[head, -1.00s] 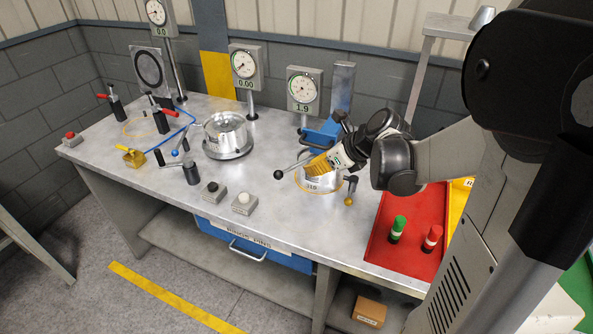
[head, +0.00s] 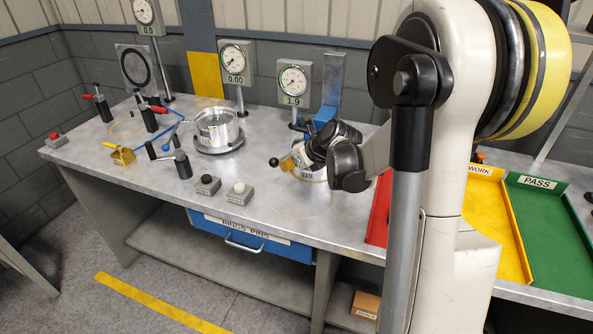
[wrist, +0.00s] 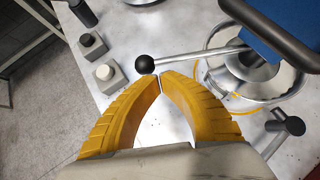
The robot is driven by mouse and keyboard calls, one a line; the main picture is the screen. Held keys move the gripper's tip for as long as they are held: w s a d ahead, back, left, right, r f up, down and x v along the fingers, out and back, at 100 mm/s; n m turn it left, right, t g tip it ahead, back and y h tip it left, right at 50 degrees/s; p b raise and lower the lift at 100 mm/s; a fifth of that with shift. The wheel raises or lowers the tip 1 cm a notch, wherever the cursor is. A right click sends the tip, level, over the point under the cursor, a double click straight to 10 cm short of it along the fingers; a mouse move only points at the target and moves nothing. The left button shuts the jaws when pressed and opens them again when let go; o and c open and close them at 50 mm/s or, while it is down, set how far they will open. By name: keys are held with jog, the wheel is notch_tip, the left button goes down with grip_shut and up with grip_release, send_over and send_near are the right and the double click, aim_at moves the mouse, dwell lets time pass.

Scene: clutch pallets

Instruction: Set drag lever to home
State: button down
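A lever with a black ball knob (head: 273,162) sticks out to the left from the round fixture under the 1.9 dial; I take it as the drag lever. In the wrist view the knob (wrist: 145,64) lies just beyond my fingertips, and its metal rod (wrist: 198,56) runs right to the fixture's hub. My gripper (wrist: 161,80) has its yellow fingers brought together at the tips, beside the rod close to the knob. I cannot tell whether the tips touch the rod. In the head view my gripper (head: 291,160) is over the fixture (head: 311,173) and partly hides it.
A dial gauge (head: 293,84) reading 1.9 stands behind. Another round fixture (head: 218,130) sits to the left. Black and white push buttons (head: 239,194) are near the front edge. Red, yellow and green trays (head: 540,235) lie right, partly behind my arm. A dark handle (wrist: 285,125) is right of my fingers.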

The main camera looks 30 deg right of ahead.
jog(key=shift+w+a, duration=0.1)
jog(key=shift+w, duration=0.35)
jog(key=shift+w, duration=0.1)
jog(key=shift+w+a, duration=0.2)
jog(key=shift+w, duration=0.3)
jog(key=shift+s, duration=0.1)
